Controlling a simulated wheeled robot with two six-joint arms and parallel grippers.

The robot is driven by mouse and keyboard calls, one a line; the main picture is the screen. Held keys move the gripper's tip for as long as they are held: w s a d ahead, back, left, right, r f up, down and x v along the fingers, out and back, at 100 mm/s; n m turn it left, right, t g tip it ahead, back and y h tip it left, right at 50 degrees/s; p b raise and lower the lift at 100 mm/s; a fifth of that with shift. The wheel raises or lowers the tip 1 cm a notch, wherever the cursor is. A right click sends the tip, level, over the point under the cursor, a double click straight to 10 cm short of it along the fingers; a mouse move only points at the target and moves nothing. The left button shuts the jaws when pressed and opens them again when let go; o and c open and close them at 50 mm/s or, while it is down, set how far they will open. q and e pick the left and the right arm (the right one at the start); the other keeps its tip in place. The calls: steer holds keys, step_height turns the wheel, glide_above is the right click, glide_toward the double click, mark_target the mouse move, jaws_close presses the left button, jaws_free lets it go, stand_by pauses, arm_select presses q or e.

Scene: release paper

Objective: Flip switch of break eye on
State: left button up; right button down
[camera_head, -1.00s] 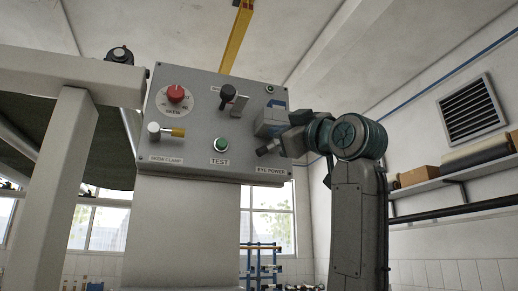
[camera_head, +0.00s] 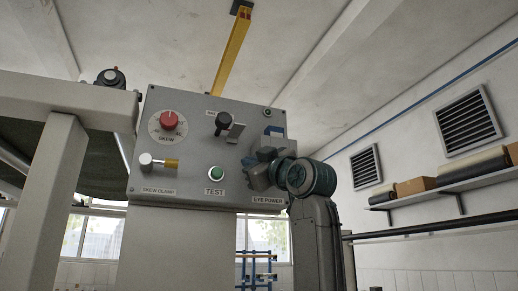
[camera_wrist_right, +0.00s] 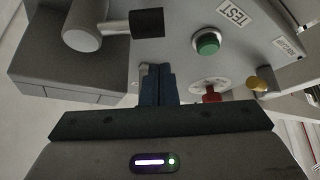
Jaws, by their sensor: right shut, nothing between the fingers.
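A grey control panel (camera_head: 190,110) faces me, with an EYE POWER label (camera_head: 267,200) at its lower right. In the right wrist view, a switch lever with a black grip (camera_wrist_right: 147,23) shows at the top left, its grip pointing right. My right gripper (camera_head: 262,160) is at the panel's lower right, above that label, and hides most of that area. Its narrow dark fingers (camera_wrist_right: 157,72) are shut and empty, just below the black grip in the wrist view. Contact with the lever cannot be told. My left gripper is not in view.
A pale frame (camera_head: 55,170) stands at left. Open room lies to the right.

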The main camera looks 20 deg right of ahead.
steer(key=d+f, duration=0.2)
steer(key=shift+w+f+p, duration=0.3)
steer(key=shift+p, duration=0.1)
steer(key=shift+a, duration=0.1)
steer(key=shift+s, duration=0.2)
